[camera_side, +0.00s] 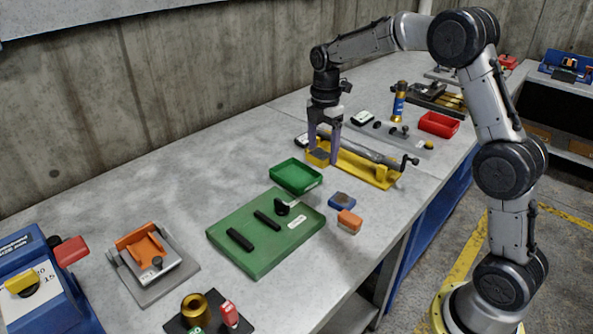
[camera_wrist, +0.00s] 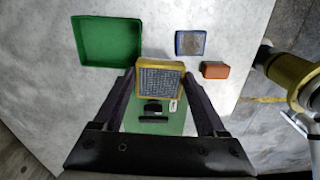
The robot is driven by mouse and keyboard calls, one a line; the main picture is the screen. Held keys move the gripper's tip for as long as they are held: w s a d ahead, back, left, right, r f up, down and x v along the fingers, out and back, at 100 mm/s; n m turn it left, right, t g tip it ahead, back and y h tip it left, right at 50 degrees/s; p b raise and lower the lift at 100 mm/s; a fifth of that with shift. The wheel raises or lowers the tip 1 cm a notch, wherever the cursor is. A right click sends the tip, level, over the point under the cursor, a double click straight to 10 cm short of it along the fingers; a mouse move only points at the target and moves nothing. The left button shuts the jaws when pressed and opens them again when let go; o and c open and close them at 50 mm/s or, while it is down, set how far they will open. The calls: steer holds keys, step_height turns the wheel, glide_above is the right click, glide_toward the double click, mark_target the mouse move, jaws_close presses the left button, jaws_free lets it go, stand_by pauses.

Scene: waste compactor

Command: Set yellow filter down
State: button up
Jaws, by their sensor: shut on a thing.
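The yellow filter (camera_wrist: 160,78) is a small square block with a yellow frame and a grey mesh face. My gripper (camera_wrist: 160,88) is shut on it, one finger at each side. In the side view my gripper (camera_side: 322,150) points down with the filter (camera_side: 317,157) between its fingertips, in front of the yellow-based cylinder device. The wrist view shows the filter over the bench and the green plate; its exact height cannot be told.
A green tray (camera_side: 296,177) stands close to the filter. A blue filter (camera_side: 341,200) and an orange block (camera_side: 349,221) lie near a green plate (camera_side: 262,258) with black parts. A yellow-based device (camera_side: 380,178) is right behind my gripper. A red tray (camera_side: 438,124) is farther back.

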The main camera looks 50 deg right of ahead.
steer(key=w+d+f, duration=0.1)
steer(key=w+f, duration=0.1)
steer(key=w, duration=0.3)
glide_above(297, 177)
steer(key=f, duration=0.6)
steer(key=shift+s+a, duration=0.1)
steer(key=shift+s, duration=0.15)
steer(key=shift+w+f, duration=0.2)
steer(key=shift+f, duration=1.5)
steer(key=shift+f, duration=0.1)
steer(key=o, duration=1.3)
steer(key=shift+o, duration=0.2)
